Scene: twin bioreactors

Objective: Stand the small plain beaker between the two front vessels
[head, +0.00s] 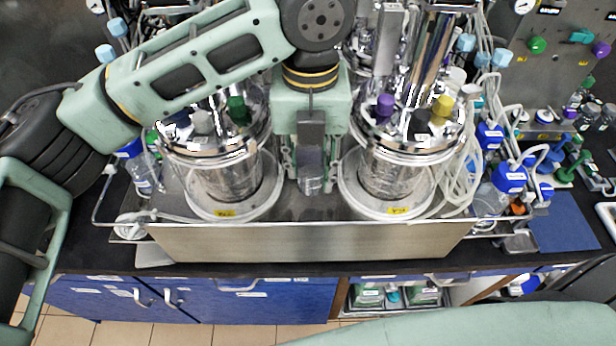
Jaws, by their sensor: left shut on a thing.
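The two front vessels are steel-topped glass bioreactors, the left one (226,183) and the right one (393,176), each on a round white base. My left gripper (312,178) points down between them, reached from above by my left arm. It is shut on the small beaker (312,186), whose clear lower part shows just below the dark finger. The beaker looks upright and low over the metal tray between the two bases; I cannot tell whether it touches the tray. Most of it is hidden by the gripper. My right gripper is not in view.
The metal tray (320,243) has a raised front wall along the black bench. Blue-capped bottles (509,178) and coiled clear tubing (458,185) crowd the right side. Another blue-capped bottle (143,172) stands at the left. A blue mat (566,222) lies bare at the far right.

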